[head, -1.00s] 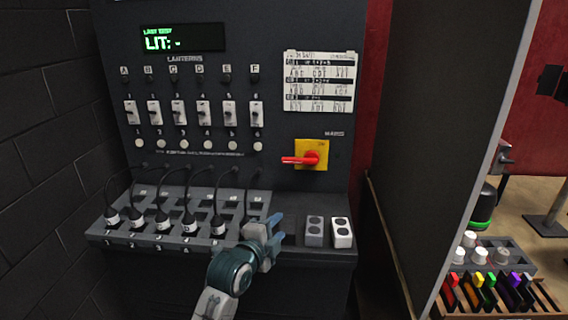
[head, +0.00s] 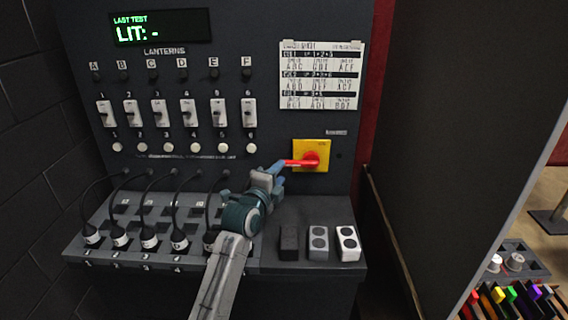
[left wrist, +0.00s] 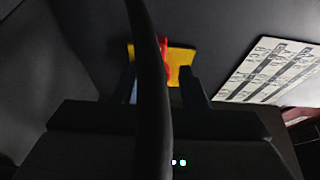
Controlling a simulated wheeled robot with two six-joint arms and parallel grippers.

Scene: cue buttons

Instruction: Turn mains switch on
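The mains switch is a red rotary handle (head: 310,160) on a yellow plate (head: 312,145), right of centre on the dark panel. Its handle lies level, pointing left. My left gripper (head: 277,171) is just at the left end of the handle. In the left wrist view the two dark fingers (left wrist: 160,88) stand apart, with the red handle (left wrist: 166,56) and yellow plate (left wrist: 183,58) beyond and between them. Whether they touch the handle I cannot tell. A dark cable (left wrist: 148,90) crosses that view and hides part of the gap. My right gripper is not in view.
Several plugs with black cables (head: 150,238) sit in the sloped shelf under my left arm. Three small blocks with round buttons (head: 318,243) stand on the shelf at right. Above are white switches (head: 158,112), a green display (head: 160,27) and a paper chart (head: 320,75).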

